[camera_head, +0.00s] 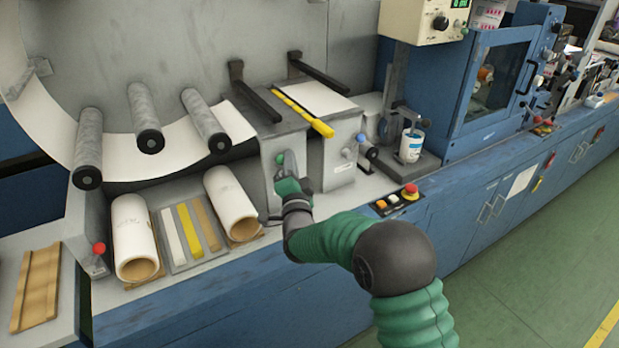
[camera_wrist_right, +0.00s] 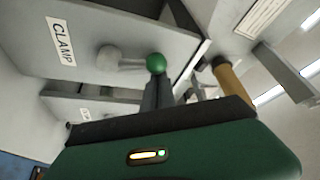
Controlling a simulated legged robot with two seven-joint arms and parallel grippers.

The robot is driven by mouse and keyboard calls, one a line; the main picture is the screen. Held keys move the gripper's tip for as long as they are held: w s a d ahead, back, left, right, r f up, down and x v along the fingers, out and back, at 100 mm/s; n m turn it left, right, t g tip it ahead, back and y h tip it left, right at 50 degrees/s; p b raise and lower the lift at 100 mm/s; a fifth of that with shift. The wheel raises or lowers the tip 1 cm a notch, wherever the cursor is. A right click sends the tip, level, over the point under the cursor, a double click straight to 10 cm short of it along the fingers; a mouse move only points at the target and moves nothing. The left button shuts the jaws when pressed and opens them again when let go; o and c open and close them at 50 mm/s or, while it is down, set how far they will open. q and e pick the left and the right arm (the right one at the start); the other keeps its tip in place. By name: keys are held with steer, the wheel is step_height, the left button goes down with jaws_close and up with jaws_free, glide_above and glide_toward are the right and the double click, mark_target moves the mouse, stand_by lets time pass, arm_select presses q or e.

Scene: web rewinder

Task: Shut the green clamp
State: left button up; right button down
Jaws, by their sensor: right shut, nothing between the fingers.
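The green clamp's ball knob (camera_wrist_right: 155,63) shows in the right wrist view at the end of a grey lever. The lever reaches left to a round pivot on a grey panel beside a CLAMP label (camera_wrist_right: 62,41). In the head view the green knob (camera_head: 280,160) is on the front of the left grey block. My right gripper (camera_head: 286,172) is in front of that block, just by the knob. Its fingers (camera_wrist_right: 158,86) are shut and empty, with the tips right at the knob's lower side; I cannot tell whether they touch. My left gripper is not in view.
A blue-knobbed clamp (camera_head: 361,138) is on the right block. A yellow bar (camera_head: 305,113) lies across the block tops. White rolls (camera_head: 134,235) and strips lie on the shelf at left. A red button box (camera_head: 410,192) sits near the front edge at right.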

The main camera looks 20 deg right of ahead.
steer(key=a+n+b, duration=0.1)
steer(key=n+b, duration=0.1)
steer(key=a+f+n+t+y+b, duration=0.1)
steer(key=n+b, duration=0.1)
steer(key=shift+s, duration=0.2)
steer(key=shift+s+a+n+t+y+b, duration=0.1)
steer(key=shift+a+n+t+y+b, duration=0.3)
steer(key=shift+n+b, duration=0.4)
steer(key=shift+a+n+t+y+b, duration=0.2)
steer(key=shift+n+y+b, duration=0.3)
steer(key=shift+n+b, duration=0.25)
